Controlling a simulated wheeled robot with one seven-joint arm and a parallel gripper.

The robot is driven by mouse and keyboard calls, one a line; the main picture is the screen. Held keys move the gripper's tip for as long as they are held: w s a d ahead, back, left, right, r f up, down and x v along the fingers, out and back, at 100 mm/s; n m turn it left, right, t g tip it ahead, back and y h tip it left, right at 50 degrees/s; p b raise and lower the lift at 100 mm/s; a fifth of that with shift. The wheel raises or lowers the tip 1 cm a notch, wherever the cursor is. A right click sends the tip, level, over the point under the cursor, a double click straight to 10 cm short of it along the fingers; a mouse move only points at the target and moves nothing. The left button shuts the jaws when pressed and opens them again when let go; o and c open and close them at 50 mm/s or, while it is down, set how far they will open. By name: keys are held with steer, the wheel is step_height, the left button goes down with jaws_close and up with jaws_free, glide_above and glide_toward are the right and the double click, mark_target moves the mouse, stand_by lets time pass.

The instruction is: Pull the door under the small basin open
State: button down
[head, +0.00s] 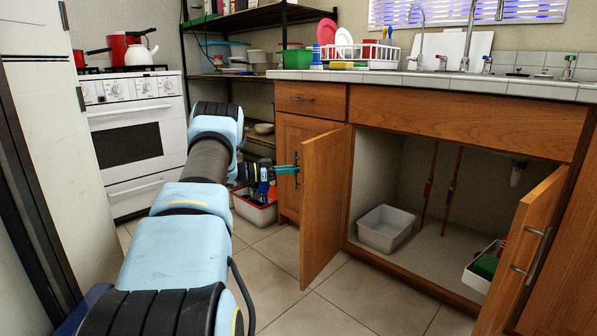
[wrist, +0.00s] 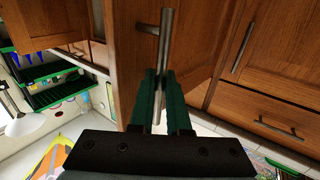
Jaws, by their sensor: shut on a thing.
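The wooden left door (head: 326,200) of the cabinet under the tiled counter stands swung out, its outer face toward the left. It also shows in the wrist view (wrist: 135,25). My gripper (head: 292,170) reaches it from the left. In the wrist view my gripper (wrist: 156,78) has its green fingers closed around the metal bar handle (wrist: 165,45) of this door. The right door (head: 527,255) of the same cabinet also stands open. The basin itself is hidden by the counter edge; taps (head: 421,40) rise behind it.
Inside the cabinet are a white bin (head: 386,228), pipes and another tub (head: 477,280). A narrow door and drawer (head: 310,99) adjoin on the left. A bin (head: 254,211) stands on the floor behind my arm. A white stove (head: 133,140) is at the left. Floor before the cabinet is clear.

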steer(key=shift+w, duration=0.1)
steer(key=c, duration=0.9)
jaws_free()
steer(key=a, duration=0.3)
steer(key=s+a+p, duration=0.1)
steer(key=a, duration=0.3)
steer(key=s+a, duration=0.1)
steer(key=a, duration=0.2)
steer(key=shift+a+p, duration=0.3)
